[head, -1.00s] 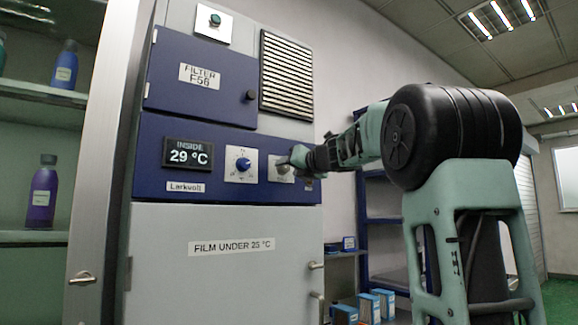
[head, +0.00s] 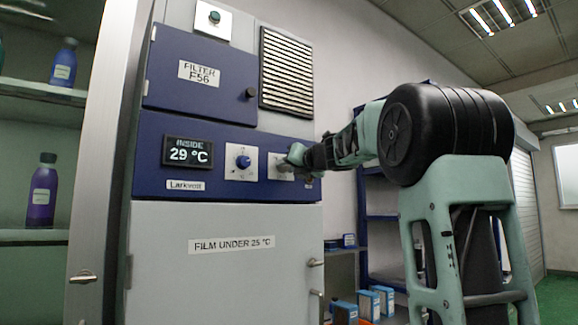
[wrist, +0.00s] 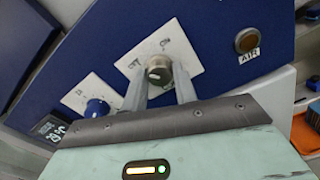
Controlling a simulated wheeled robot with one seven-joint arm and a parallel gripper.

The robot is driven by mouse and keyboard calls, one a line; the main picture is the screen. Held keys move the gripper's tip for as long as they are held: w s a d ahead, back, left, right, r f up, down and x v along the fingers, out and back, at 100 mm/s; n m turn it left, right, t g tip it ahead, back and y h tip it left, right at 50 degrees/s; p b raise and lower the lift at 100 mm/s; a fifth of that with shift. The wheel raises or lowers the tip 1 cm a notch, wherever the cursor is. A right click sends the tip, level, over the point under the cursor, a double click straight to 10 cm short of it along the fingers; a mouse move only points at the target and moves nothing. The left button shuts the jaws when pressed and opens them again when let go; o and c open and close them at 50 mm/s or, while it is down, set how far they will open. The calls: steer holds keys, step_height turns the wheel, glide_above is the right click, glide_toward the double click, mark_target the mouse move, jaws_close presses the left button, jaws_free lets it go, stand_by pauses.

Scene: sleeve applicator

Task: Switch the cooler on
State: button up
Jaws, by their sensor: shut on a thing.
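The cooler is a tall pale cabinet with a blue control panel (head: 150,180); its display (head: 188,151) reads INSIDE 29 °C. A silver knob (wrist: 158,68) sits on a white plate with two small labels, seemingly OFF to the left and ON to the right. My gripper (wrist: 159,82) is shut on this knob, one finger on each side. Which label the knob points at is hard to tell. In the head view my gripper (head: 295,156) reaches the panel from the right and mostly hides the knob and its plate.
A blue dial (head: 243,162) sits left of the silver knob. A round amber AIR lamp or button (wrist: 247,40) is to its right. A filter door (head: 200,80) and vent grille (head: 286,72) are above; a door labelled FILM UNDER 25 °C (head: 230,270) is below.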

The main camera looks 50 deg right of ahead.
steer(key=shift+m+p, duration=5.8)
steer(key=shift+m, duration=2.8)
steer(key=o, duration=1)
steer(key=shift+c, duration=0.2)
steer(key=shift+s, duration=0.15)
steer(key=b+v, duration=0.2)
steer(key=v, duration=0.9)
steer(key=shift+s+a, duration=0.2)
steer(key=shift+s, duration=0.2)
